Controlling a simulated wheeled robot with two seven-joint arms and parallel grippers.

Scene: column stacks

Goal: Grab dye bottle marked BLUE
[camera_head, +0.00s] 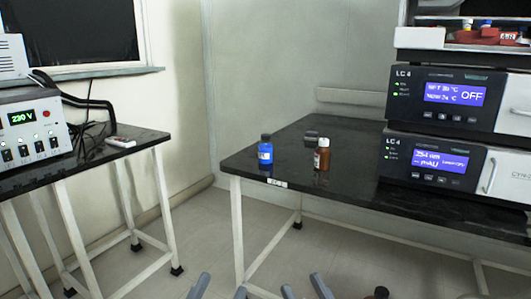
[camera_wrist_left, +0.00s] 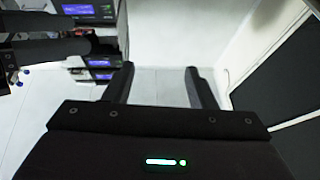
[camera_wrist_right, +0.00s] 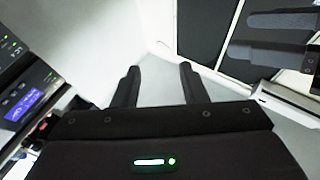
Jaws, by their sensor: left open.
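A small blue bottle (camera_head: 265,152) with a dark cap stands upright near the left front corner of the black table (camera_head: 350,181). Any lettering on it is too small to read. A brown bottle (camera_head: 322,156) with a pale label stands upright to its right. My left gripper (camera_head: 219,288) is at the bottom edge of the head view, below and in front of the table. It is open and empty in the left wrist view (camera_wrist_left: 160,88). My right gripper (camera_head: 304,287) is beside it, also open and empty in the right wrist view (camera_wrist_right: 158,84). Neither touches a bottle.
Two stacked LC 4 instruments (camera_head: 430,160) fill the table's right side. A small dark object (camera_head: 312,136) lies behind the bottles. A second bench (camera_head: 85,150) with a power supply (camera_head: 32,130) stands left, across a floor gap. The table's left part is mostly clear.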

